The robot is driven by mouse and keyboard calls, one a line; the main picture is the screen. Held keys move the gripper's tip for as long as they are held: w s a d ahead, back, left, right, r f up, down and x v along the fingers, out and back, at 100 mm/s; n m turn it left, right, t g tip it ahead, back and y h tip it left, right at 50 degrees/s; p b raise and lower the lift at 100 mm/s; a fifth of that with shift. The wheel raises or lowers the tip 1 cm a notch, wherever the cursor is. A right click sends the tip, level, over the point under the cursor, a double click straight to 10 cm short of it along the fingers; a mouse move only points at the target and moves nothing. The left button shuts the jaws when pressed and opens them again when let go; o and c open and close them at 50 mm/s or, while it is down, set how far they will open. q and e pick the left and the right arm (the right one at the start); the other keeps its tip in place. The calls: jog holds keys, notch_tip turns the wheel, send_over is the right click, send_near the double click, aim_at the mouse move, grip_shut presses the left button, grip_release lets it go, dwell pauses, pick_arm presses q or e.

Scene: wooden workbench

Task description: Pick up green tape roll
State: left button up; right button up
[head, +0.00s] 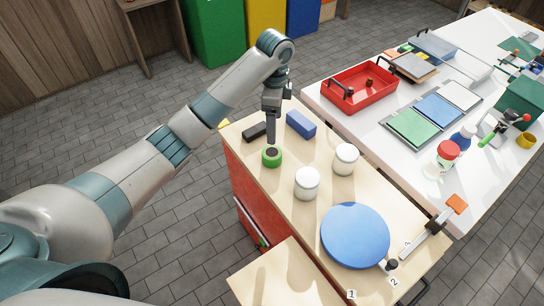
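My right gripper is not in view.
Near the roll are a black block (257,131), a blue block (301,124) and two white jars (307,184) (345,159). A blue disc (355,236) and a clamp (430,232) lie nearer. A white table (390,175) with a red tray (360,87) stands right.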

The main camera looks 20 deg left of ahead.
pick_arm(q)
jog(key=p, duration=0.2)
send_near(272, 152)
jog(key=f, duration=0.5)
jog(key=shift+w+d+f, duration=0.2)
jog(key=shift+d, duration=0.1)
jog(key=shift+s+a+f+p, duration=0.2)
jog(key=shift+f+p, duration=0.2)
jog(key=shift+f, duration=0.15)
notch_tip(272, 152, down, 3)
jog(key=shift+s+a+f+p, duration=0.1)
jog(key=shift+p, duration=0.5)
jog(key=shift+f, duration=0.45)
jog(key=c, duration=1.2)
